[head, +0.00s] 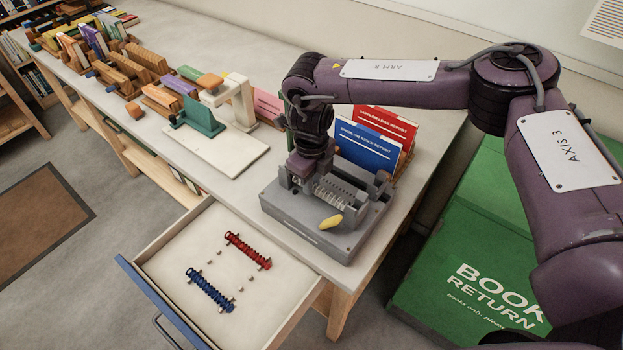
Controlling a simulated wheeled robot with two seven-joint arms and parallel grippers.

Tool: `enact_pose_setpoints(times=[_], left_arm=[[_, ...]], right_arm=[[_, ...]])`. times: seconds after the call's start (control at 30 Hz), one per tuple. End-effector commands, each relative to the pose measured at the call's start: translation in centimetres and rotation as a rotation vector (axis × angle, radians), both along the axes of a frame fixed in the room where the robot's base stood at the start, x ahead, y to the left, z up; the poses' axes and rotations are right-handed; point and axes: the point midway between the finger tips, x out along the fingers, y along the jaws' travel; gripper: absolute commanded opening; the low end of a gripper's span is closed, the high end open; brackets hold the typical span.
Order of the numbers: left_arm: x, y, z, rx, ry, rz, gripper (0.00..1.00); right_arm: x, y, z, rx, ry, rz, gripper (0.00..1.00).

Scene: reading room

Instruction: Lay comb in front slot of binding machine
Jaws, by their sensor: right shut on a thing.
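The grey binding machine (345,244) stands at the near end of the long table, with a yellow lever at its front. My right gripper (299,176) is low over the left part of the machine, pointing down. It is shut on a pale ribbed comb (333,198), which shows at the machine's slot area to the right of the fingers. The fingers hide the comb's left end, and I cannot tell whether it rests fully in the slot. A red comb (248,250) and a blue comb (210,290) lie in the open drawer (174,254). My left gripper is out of view.
Blue and red report booklets (367,146) stand right behind the machine. A cream stand (232,100) on a white board and rows of books and wooden blocks fill the table farther left. A green book return box (484,240) stands to the right.

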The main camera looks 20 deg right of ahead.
Motion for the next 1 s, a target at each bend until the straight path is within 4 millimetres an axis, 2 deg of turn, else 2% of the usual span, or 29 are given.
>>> enact_pose_setpoints(times=[0.53,1.0], left_arm=[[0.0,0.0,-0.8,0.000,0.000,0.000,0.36],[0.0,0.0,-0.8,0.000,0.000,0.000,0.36]], right_arm=[[0.0,0.1,-1.2,0.001,-0.001,0.001,0.00],[0.0,0.1,-1.2,0.001,-0.001,0.001,0.00]])
